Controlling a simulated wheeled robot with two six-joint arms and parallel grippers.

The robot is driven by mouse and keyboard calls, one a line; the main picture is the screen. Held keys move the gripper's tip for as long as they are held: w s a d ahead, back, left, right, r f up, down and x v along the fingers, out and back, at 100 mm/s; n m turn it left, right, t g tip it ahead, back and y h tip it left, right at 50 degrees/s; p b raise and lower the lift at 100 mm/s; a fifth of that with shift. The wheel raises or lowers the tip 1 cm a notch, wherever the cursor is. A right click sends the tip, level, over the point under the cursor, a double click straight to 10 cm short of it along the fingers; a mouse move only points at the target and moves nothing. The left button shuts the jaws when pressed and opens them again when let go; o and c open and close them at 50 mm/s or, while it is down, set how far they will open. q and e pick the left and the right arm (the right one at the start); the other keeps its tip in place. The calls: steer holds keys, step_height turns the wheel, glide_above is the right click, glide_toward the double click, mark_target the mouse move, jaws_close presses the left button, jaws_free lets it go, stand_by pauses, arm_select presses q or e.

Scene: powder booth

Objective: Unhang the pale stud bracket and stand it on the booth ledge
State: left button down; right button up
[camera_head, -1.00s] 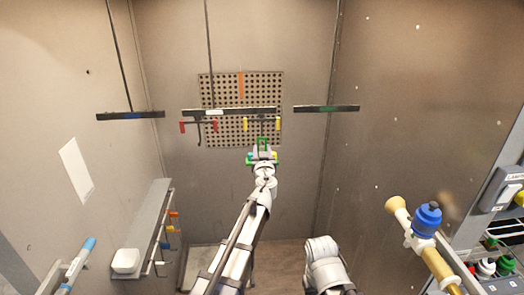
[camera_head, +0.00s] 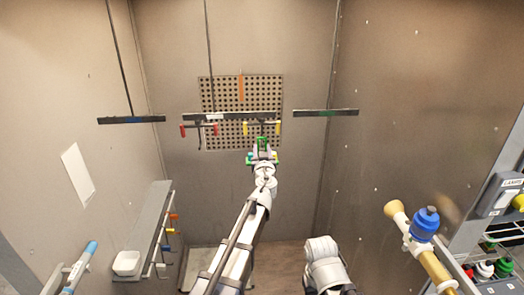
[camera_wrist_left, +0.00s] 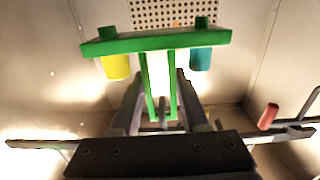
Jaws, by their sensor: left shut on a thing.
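My left gripper (camera_head: 263,154) is shut on a stud bracket, which looks green (camera_head: 262,141) rather than pale. In the left wrist view the bracket (camera_wrist_left: 160,41) has a wide green bar, a yellow stud on the left and a teal stud on the right. Its narrow green legs run down between the jaws (camera_wrist_left: 158,108). The bracket is just below the middle hanging rail (camera_head: 230,115) in the head view; I cannot tell whether it still touches it. The booth ledge (camera_head: 152,225) is the grey shelf on the left wall.
A red-ended hanger (camera_head: 184,131) and a yellow-ended one (camera_head: 246,129) hang on the middle rail. Other rails hang left (camera_head: 131,120) and right (camera_head: 325,112). A white dish (camera_head: 127,263) occupies the ledge's near end, with coloured hooks along its side. Its far part looks clear.

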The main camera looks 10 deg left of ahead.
arm_select(q)
steer(key=shift+s, duration=0.1)
stand_by(0.4)
steer(key=v, duration=0.9)
steer(key=shift+s+d, duration=0.25)
steer(key=shift+s, duration=0.1)
stand_by(0.7)
steer(key=shift+f, duration=0.1)
step_height(320, 180, down, 14)
steer(key=b, duration=1.3)
steer(key=shift+r+b, duration=0.25)
steer(key=shift+b, duration=0.15)
steer(key=shift+a, duration=0.1)
